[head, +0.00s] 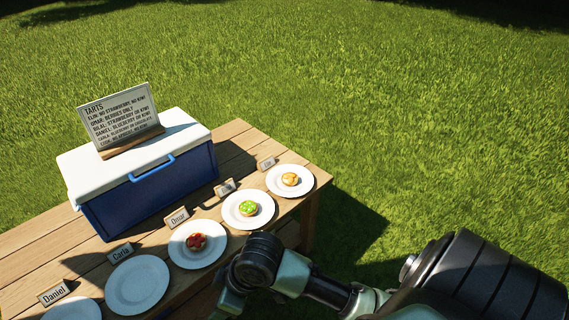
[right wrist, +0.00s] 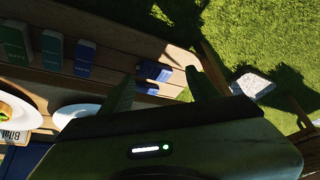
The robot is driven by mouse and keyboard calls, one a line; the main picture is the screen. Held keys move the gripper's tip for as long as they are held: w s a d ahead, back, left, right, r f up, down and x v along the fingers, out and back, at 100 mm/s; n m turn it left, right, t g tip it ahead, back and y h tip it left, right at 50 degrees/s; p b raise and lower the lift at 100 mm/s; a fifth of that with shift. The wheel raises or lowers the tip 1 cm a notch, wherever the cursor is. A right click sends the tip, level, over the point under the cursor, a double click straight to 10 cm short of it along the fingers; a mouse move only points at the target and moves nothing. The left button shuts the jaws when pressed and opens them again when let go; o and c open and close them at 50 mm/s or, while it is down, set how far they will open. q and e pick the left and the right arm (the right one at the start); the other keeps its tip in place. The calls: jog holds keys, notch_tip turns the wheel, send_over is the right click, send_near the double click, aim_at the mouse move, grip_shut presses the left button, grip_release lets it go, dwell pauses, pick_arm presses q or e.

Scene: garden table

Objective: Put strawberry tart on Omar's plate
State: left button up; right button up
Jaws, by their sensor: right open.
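Omar's plate (head: 180,257) is white, behind it a card (head: 177,217) reading Omar. A tart topped with red fruit (head: 196,242), apparently strawberry, sits on it. My right arm comes in from the right and bends down at the table's front edge, just right of and in front of that plate. Its fingertips cannot be made out in the head view. In the right wrist view my right gripper (right wrist: 158,90) is open, with nothing between its fingers. My left gripper is not in view.
A kiwi tart (head: 248,208) and an orange-yellow tart (head: 290,179) sit on plates to the right. Carla's plate (head: 137,284) is empty. A blue cooler (head: 150,190) bears a tart sign (head: 121,118). Several green and blue boxes (right wrist: 52,50) show in the wrist view.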

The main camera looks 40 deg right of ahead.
jog(key=s+d+m+h, duration=0.1)
jog(key=s+d+m, duration=0.1)
jog(key=s+d, duration=0.2)
jog(key=s+d+f+m+h, duration=0.1)
jog(key=s+d+m+h, duration=0.1)
jog(key=s, duration=0.7)
jog(key=shift+d+m, duration=0.7)
jog(key=shift+d, duration=0.25)
